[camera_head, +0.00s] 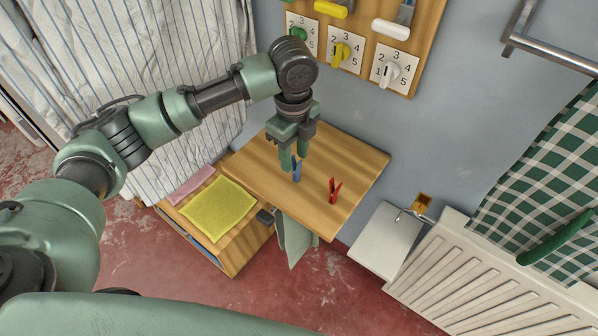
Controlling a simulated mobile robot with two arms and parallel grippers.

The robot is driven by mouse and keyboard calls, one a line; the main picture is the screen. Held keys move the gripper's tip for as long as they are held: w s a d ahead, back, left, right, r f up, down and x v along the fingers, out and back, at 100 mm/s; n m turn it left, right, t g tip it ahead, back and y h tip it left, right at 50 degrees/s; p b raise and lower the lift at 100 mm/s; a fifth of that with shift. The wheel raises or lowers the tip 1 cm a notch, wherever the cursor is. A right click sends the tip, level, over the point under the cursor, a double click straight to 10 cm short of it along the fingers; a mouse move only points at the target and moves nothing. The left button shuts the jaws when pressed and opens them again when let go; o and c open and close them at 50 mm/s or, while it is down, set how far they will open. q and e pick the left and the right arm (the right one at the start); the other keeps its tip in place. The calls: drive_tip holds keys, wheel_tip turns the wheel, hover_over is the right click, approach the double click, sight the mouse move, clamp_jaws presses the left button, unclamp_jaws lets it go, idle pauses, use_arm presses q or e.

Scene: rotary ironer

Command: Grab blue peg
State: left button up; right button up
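The blue peg (297,173) stands on the small wooden table (262,181), directly below my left gripper (294,160). My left gripper points down with its two green fingers apart, and the fingertips are at the peg's upper end. I cannot tell whether either finger touches the peg. The upper part of the peg is partly hidden by the fingers. My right gripper is not in view.
A red peg (334,190) stands on the table to the right of the blue one. A yellow cloth (218,206) lies on a lower wooden surface at left. A knob panel (427,40) is on the wall behind. A radiator (480,275) is at right.

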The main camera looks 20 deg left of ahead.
sight(294, 168)
use_arm(q)
drive_tip(key=f, duration=0.6)
drive_tip(key=shift+w+a+f+p, duration=0.15)
drive_tip(key=shift+w+f+p, duration=0.15)
clamp_jaws()
